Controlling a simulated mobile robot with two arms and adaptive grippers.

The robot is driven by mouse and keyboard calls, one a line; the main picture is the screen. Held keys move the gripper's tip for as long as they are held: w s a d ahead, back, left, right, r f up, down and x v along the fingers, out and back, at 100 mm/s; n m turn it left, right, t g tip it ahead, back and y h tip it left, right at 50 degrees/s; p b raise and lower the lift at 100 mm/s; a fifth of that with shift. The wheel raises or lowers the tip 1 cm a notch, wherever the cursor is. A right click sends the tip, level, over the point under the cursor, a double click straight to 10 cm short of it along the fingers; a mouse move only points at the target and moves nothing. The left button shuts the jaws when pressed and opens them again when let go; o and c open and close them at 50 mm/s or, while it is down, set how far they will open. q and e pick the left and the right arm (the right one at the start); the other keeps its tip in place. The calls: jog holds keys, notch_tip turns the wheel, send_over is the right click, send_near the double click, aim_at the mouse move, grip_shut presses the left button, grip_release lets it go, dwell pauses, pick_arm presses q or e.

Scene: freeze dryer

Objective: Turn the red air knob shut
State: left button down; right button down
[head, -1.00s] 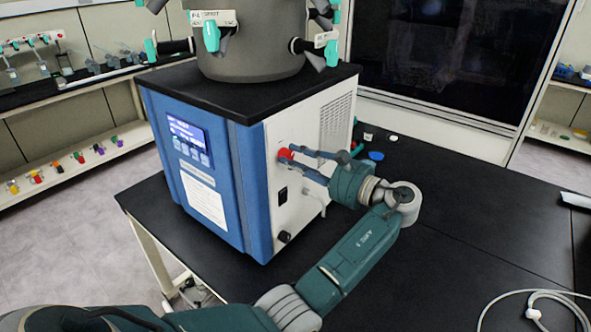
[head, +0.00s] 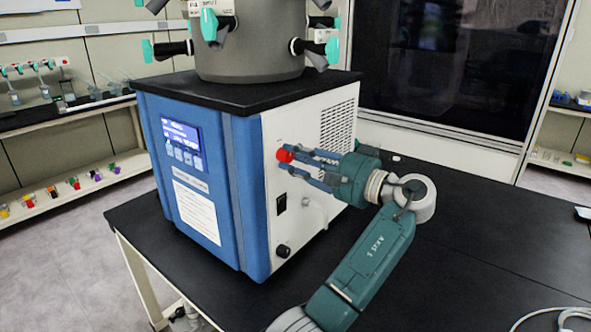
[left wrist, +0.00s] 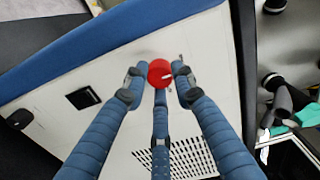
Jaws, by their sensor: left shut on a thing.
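The red air knob (head: 284,155) is on the white side panel of the blue and white freeze dryer (head: 210,190), near its front edge. My right gripper is not in view.
A black switch (head: 281,201) and a dark round fitting (head: 282,251) are on the same panel. A grey chamber (head: 250,40) with teal valves stands on top. The black table (head: 450,240) is mostly clear at right. A white tube (head: 555,318) lies at the lower right.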

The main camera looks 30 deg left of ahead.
pick_arm(q)
jog(key=shift+f+n, duration=0.15)
jog(key=shift+n, duration=0.15)
jog(key=c, duration=1.4)
grip_release()
jog(key=shift+d, duration=0.1)
jog(key=d, duration=1.2)
jog(key=shift+s, duration=0.45)
